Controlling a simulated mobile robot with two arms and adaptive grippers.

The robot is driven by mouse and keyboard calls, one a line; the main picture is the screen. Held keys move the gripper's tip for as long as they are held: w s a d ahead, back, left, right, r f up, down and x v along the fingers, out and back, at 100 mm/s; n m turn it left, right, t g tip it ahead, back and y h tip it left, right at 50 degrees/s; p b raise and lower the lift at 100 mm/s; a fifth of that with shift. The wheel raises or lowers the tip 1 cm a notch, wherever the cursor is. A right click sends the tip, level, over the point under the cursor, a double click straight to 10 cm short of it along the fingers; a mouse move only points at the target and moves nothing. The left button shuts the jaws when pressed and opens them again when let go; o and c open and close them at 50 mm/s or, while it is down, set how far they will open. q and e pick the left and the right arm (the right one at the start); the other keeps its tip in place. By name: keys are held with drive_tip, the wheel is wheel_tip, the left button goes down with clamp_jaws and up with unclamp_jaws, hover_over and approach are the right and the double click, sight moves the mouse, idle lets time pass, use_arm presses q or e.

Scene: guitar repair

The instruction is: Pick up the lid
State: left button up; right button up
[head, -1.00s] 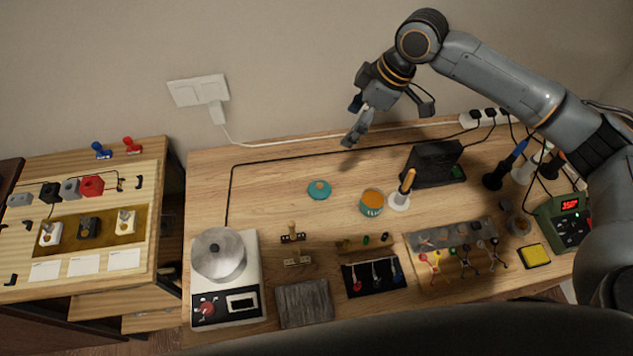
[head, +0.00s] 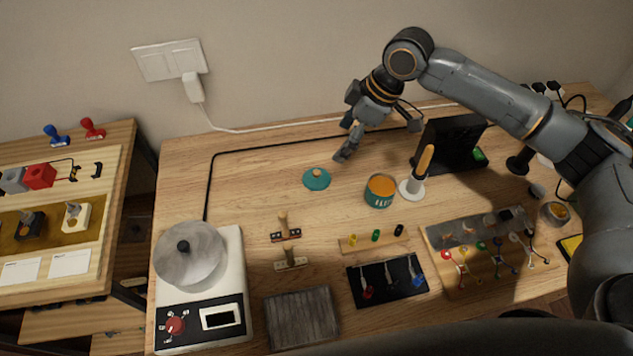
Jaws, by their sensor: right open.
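My right gripper (head: 352,140) is open and empty. In the picture it is above and slightly right of the lid, and apart from it. It appears to hang over the back part of the table. My left gripper is not in view.
A hot plate with a metal pot (head: 189,255) stands at the left. A white stand with an orange-handled tool (head: 412,188) and a black box (head: 449,146) stand right of the tin. A black cable runs behind the lid. The table around the lid is clear.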

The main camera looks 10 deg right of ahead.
hover_over(320, 173)
drive_tip(key=d, duration=0.2)
wheel_tip(320, 173, down, 7)
drive_tip(key=shift+f, duration=0.1)
drive_tip(key=x, duration=0.5)
drive_tip(key=shift+s+a+f+p, duration=0.1)
drive_tip(key=shift+s+p, duration=0.2)
drive_tip(key=shift+p, duration=0.05)
drive_tip(key=c, duration=1)
drive_tip(key=shift+s, duration=0.15)
drive_tip(key=shift+c, duration=1.1)
